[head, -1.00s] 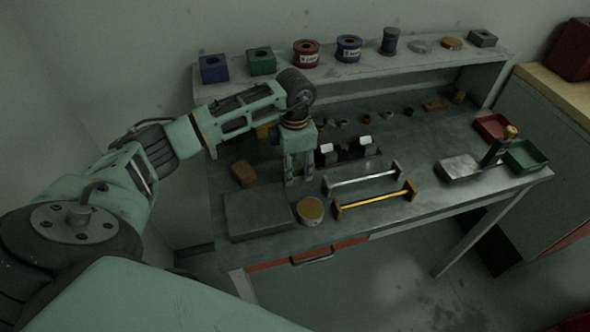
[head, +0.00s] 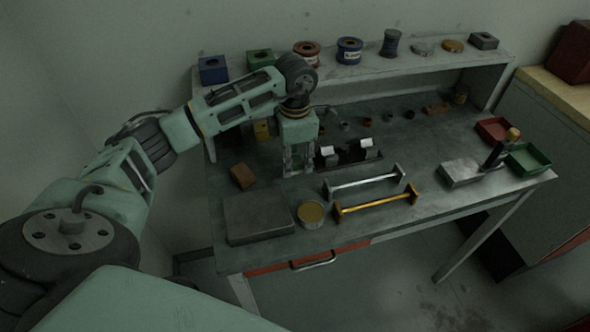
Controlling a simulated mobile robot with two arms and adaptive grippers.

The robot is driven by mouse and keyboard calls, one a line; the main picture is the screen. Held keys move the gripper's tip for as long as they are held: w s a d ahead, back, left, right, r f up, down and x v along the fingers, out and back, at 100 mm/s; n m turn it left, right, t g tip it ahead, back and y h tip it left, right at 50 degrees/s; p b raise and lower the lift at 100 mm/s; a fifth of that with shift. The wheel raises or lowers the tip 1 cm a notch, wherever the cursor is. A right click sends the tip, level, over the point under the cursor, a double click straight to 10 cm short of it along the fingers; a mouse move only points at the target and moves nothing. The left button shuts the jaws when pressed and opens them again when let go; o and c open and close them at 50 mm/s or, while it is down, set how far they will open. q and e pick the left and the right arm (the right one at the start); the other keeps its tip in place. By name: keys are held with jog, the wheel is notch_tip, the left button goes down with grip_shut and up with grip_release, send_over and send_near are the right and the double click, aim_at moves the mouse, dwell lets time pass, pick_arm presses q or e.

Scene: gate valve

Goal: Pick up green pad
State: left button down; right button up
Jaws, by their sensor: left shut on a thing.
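My left gripper (head: 298,168) points down over the left middle of the workbench, just left of two dark fixtures with white faces (head: 346,153). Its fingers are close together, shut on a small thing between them. The fingers mostly hide that thing, and I cannot make out its colour or shape. I cannot pick out a green pad elsewhere on the bench top. My right gripper is not in view.
A grey plate (head: 258,214), a brown block (head: 242,175), a round tin (head: 311,213), a silver bar (head: 363,181) and a yellow bar (head: 375,206) lie around the gripper. The back shelf (head: 400,67) holds spools and blocks, including a green block (head: 260,59). A green tray (head: 528,158) stands at right.

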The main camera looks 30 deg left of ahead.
pick_arm(q)
jog(key=d+r+b, duration=0.1)
jog(key=d+r, duration=0.1)
jog(key=d, duration=0.1)
jog(key=s+d+r+b, duration=0.1)
jog(key=d+r, duration=0.1)
jog(key=d, duration=0.2)
jog(key=d+r+b, duration=0.1)
jog(key=d+r, duration=0.2)
jog(key=d, duration=0.1)
jog(key=shift+s, duration=0.25)
jog(key=shift+s+d+r, duration=0.1)
jog(key=shift+d+r, duration=0.2)
jog(key=c, duration=2)
grip_release()
jog(key=shift+c, duration=0.2)
jog(key=c, duration=0.4)
